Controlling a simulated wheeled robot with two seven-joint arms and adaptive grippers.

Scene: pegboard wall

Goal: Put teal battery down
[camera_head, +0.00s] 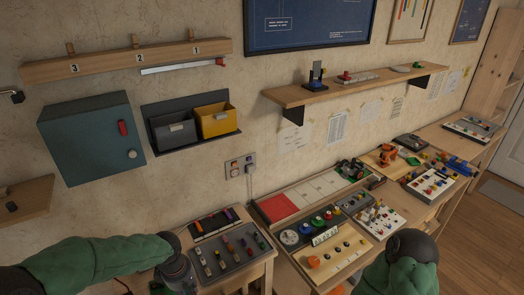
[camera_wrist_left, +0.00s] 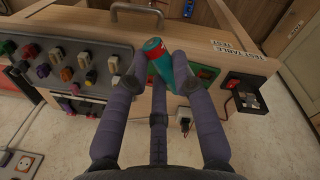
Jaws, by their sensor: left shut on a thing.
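The teal battery (camera_wrist_left: 154,48) has a red end and sits between the fingertips of my left gripper (camera_wrist_left: 159,62) in the left wrist view. The fingers are shut on it, and it is tilted, with its red end toward the table's wooden edge. Its lower part is partly hidden by the fingers. In the head view my left gripper (camera_head: 176,272) is a dark shape beside the near table, and the battery cannot be made out there. My right arm shows at the lower right, but its gripper is out of view.
A grey board (camera_wrist_left: 105,88) with several coloured pieces lies beside the gripper; it also shows in the head view (camera_head: 213,268). A small black tray (camera_wrist_left: 246,94) is fixed at the right of the wooden edge labelled "TEST TABLE". A wall socket (camera_wrist_left: 27,160) is at lower left.

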